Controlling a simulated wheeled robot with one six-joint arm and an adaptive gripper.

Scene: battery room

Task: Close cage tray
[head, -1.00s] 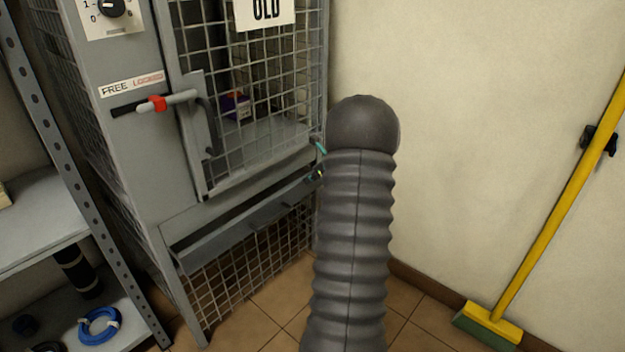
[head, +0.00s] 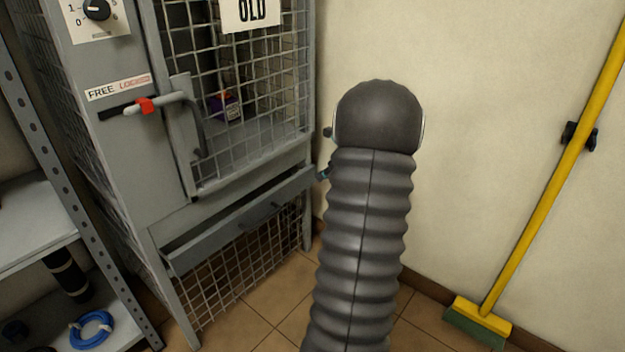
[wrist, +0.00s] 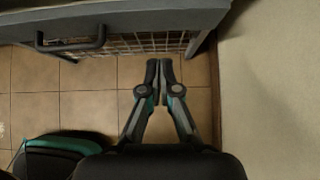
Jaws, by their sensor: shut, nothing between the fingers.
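The cage tray (head: 250,212) is a grey drawer low on the cage (head: 165,205), under the mesh door. It stands pulled out a little, with a dark gap behind its front panel. In the wrist view the tray's front (wrist: 150,18) crosses the top, with a dark bar handle (wrist: 75,42) at left. My gripper (wrist: 162,68) is shut and empty, its fingertips pointing at the right part of the tray front, below it in the picture. Contact cannot be told. In the head view my arm hides most of the gripper; a small part shows beside the tray's right end.
The mesh door looks shut, with a red-marked latch bar (head: 150,105) and a purple box (head: 226,106) behind it. A metal shelf (head: 40,235) stands at left. The wall (head: 480,120) is close at right, with a yellow broom (head: 540,205). Tiled floor is clear beneath.

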